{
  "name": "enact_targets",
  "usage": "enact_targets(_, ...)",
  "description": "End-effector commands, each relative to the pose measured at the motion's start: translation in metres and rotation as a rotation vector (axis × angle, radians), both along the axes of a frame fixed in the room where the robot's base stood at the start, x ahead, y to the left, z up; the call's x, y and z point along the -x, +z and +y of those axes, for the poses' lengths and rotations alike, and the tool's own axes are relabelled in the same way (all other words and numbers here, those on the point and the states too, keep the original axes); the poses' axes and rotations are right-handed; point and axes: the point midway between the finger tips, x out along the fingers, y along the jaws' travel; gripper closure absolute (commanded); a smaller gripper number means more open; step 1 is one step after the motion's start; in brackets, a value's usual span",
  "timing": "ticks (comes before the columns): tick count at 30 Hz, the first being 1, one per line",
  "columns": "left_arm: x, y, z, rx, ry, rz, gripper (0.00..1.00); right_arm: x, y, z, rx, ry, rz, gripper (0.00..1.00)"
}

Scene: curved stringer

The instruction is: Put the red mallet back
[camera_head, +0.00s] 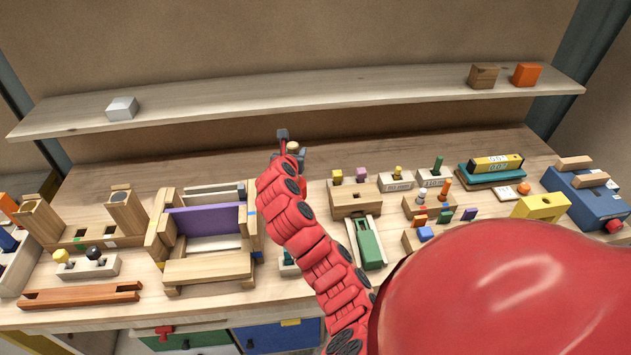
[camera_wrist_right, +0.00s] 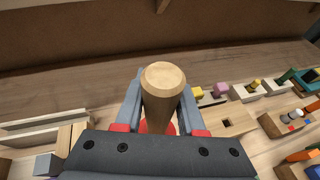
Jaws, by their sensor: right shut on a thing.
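My right gripper (camera_head: 291,148) is at the end of the red arm, above the back middle of the workbench. In the right wrist view the gripper (camera_wrist_right: 161,105) is shut on a round, light wooden handle (camera_wrist_right: 164,80), whose end points up towards the camera. A little red shows below the handle, apparently the mallet's head; most of it is hidden behind the handle and gripper. In the head view only the handle's pale end (camera_head: 293,146) shows between the fingers. My left gripper is not in view.
A wooden frame with a purple panel (camera_head: 203,220) stands left of my arm. A wooden block with a square hole (camera_head: 355,205) and several small holders stand to the right. A shelf (camera_head: 300,92) runs behind. Bare bench (camera_head: 220,172) lies at the back left.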

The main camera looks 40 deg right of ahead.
Motion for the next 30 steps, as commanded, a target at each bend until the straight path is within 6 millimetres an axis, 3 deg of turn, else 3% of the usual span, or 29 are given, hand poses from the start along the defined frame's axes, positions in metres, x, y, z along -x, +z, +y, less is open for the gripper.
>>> enact_targets(9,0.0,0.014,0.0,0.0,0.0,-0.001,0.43,0.002,-0.055,0.005,-0.003,0.03,0.005,1.0)
enact_targets(19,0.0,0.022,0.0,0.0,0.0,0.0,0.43,0.001,-0.098,0.005,-0.002,0.03,0.001,1.0)
enact_targets(30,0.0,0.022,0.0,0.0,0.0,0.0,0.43,0.0,-0.107,0.005,0.0,0.031,-0.001,1.0)
